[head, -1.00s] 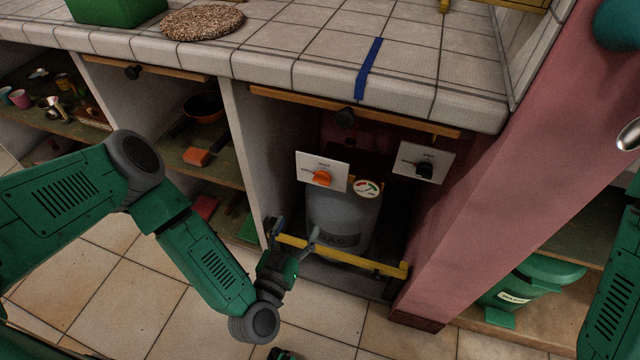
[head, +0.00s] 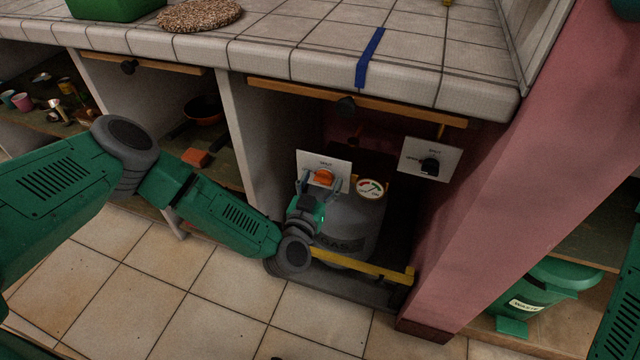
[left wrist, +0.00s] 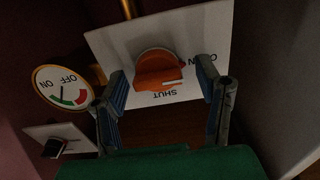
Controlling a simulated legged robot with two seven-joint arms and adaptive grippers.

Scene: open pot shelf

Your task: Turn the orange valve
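The orange valve (head: 324,177) is a knob on a white plate (head: 342,166) above the grey gas bottle (head: 352,228). In the left wrist view the orange valve (left wrist: 160,72) sits just beyond and between my fingertips, with SHUT and another partly hidden label on its plate. My left gripper (head: 319,185) is open in front of the valve. Its two fingers (left wrist: 169,84) are spread apart with nothing between them near the base; whether they touch the valve I cannot tell. My right gripper is not in view.
A round gauge (head: 370,188) is beside the valve. A black knob (head: 429,166) on another white plate is to the right. A yellow bar (head: 370,266) crosses low in front of the bottle. A counter edge overhangs; a pink pillar (head: 500,190) bounds the right.

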